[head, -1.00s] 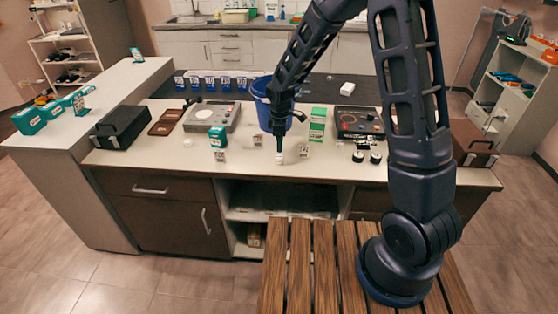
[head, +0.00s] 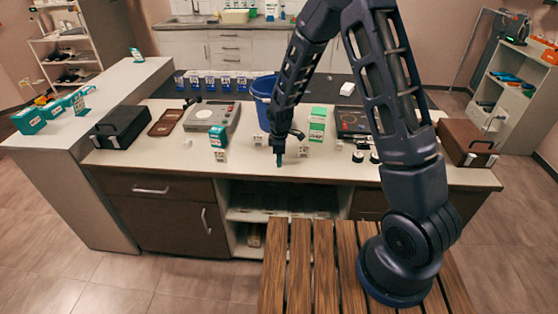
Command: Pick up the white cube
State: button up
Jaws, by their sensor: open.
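My gripper (head: 279,160) points straight down, low over the front middle of the white counter (head: 345,178). It is open, seen nearly edge-on, and its fingertips are at or just above the counter surface. I cannot make out the white cube; the gripper covers the spot where a small white block showed earlier. I cannot tell whether the block is between the fingers. Small white blocks with dark markings stand nearby: one (head: 303,152) just right of the gripper, one (head: 257,140) behind left, and one (head: 219,156) further left.
A blue bucket (head: 262,100) stands close behind the gripper, and a green-and-white carton (head: 317,124) behind right. A teal box (head: 217,135), grey device (head: 211,115) and black case (head: 122,126) are left. Dark round items (head: 358,157) lie right. The front counter strip is mostly clear.

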jog(key=c, duration=1)
jog(key=shift+c, duration=0.2)
